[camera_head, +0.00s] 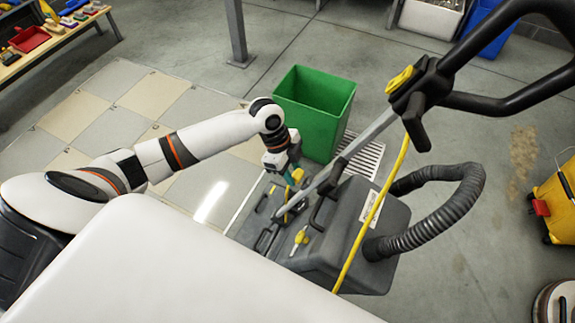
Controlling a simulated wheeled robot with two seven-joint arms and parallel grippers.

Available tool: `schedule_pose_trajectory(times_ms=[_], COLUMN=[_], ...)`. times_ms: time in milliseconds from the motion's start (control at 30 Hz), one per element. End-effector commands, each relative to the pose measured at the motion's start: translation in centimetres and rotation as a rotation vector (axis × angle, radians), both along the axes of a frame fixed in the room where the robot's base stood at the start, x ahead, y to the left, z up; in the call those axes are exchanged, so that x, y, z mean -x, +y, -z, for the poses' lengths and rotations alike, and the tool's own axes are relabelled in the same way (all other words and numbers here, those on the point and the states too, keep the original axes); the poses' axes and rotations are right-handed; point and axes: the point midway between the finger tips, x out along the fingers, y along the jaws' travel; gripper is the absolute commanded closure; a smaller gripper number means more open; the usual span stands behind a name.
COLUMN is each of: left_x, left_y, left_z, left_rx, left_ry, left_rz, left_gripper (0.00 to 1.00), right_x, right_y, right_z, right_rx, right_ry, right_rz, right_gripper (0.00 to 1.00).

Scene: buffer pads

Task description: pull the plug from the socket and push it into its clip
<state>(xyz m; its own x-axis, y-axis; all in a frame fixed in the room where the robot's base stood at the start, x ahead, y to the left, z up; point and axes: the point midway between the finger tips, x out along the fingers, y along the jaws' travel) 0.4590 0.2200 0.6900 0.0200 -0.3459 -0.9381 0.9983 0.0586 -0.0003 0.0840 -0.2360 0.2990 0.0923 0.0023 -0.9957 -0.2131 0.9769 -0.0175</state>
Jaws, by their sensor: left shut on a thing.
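A grey floor-cleaning machine (345,250) stands right of centre. My left gripper (290,178) is over its far left corner, its fingers small and partly hidden. It is shut on a small yellow piece (298,174), which looks like the plug. I cannot tell whether this piece is still in a socket. A second yellow piece (300,238) sits on the machine's top, nearer to me, apart from the gripper. The socket and the clip cannot be told apart clearly at this size. My right gripper is not in view.
The machine's long black handle (500,100) rises to the upper right, with a yellow cable (385,205) hanging from it. A ribbed hose (450,210) loops on its right. A green bin (315,105) stands just behind my gripper. Tiled floor (125,125) at left is clear.

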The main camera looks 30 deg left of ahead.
Motion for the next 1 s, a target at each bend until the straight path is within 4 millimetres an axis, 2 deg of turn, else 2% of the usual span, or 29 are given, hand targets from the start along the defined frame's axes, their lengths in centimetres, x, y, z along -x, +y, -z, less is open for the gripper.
schedule_pose_trajectory(times_ms=[1000], left_x=[-0.04], left_y=[-0.37], left_z=[-0.07], left_rx=[0.007], left_ry=[-0.002], left_rz=[0.001], left_gripper=[1.0], right_x=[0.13], right_y=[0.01], right_z=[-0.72], right_rx=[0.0], right_ry=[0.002], right_rz=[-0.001], right_gripper=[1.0])
